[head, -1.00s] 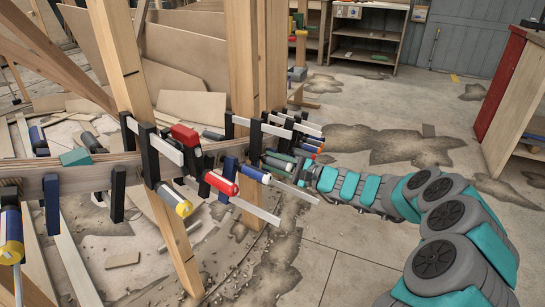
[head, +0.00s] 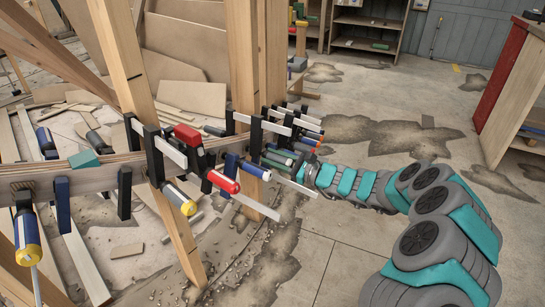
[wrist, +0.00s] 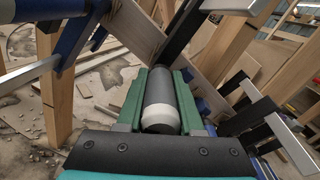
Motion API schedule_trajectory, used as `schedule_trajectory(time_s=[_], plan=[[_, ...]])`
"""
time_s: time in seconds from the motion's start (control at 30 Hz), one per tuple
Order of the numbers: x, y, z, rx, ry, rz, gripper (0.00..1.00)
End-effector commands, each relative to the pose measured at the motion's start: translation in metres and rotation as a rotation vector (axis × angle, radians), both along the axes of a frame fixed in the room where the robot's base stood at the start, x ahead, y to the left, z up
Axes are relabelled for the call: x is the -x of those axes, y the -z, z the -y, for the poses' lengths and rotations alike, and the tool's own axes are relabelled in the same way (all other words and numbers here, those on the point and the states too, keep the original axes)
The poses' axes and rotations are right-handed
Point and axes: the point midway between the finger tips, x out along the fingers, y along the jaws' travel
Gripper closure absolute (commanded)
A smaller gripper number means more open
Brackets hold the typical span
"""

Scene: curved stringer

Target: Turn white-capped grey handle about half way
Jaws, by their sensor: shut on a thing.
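The white-capped grey handle (wrist: 160,105) lies lengthwise in the middle of the wrist view, its white cap toward my wrist. My gripper (wrist: 161,88) is shut on it, with a green finger along each side. In the head view my gripper (head: 302,172) is at the right-hand group of clamps on the curved wooden stringer (head: 88,180). There the held handle is hidden or too small to make out. The handle's far end meets dark clamp parts by the stringer in the wrist view.
A red-sided cabinet (head: 510,85) is far right. Stained floor between is open.

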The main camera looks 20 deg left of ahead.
Motion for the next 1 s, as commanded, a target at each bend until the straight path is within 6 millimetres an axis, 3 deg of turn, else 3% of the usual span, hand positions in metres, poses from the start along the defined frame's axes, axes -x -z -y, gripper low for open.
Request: schedule_trajectory(time_s=[0.33, 0.37, 0.6, 0.87, 1.0], plan=[[0.0, 0.003, 0.001, 0.004, 0.002, -0.004, 1.0], [0.0, 0.003, 0.001, 0.004, 0.002, -0.004, 0.62], [0.0, 0.002, 0.001, 0.002, 0.001, -0.002, 0.35], [0.0, 0.001, 0.001, 0.002, 0.001, -0.001, 0.34], [0.001, 0.001, 0.011, 0.001, 0.003, -0.001, 0.34]])
